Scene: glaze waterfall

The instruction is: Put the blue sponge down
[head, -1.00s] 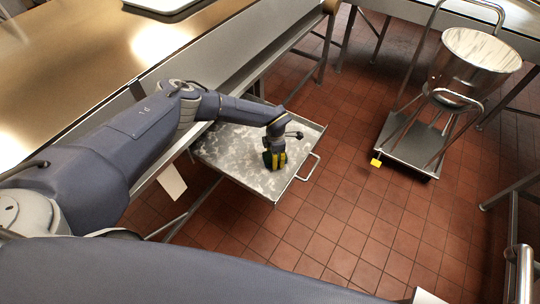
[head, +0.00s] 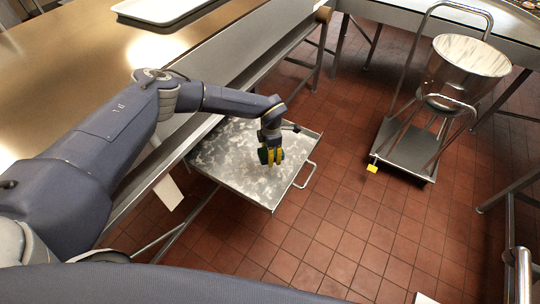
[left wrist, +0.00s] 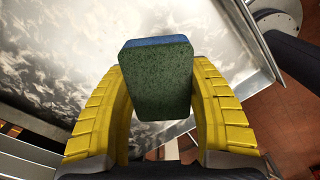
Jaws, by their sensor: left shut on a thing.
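My left gripper (head: 270,156) is over the metal tray-like drawer (head: 220,168) that sticks out from under the counter. In the left wrist view, its yellow fingers (left wrist: 158,105) are shut on the blue sponge (left wrist: 156,80). The sponge has a dark green face toward the camera and a blue top edge. Behind it lies the mottled grey drawer surface (left wrist: 50,60). I cannot tell whether the sponge touches the drawer. In the head view the sponge is mostly hidden by the fingers. My right gripper is not in view.
The drawer has a handle (head: 306,175) on its right side and bare room around the gripper. A long counter (head: 75,60) with a white tray (head: 165,8) runs along the left. A metal bowl (head: 468,65) stands on a wheeled cart (head: 405,150) at right, on red tiles.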

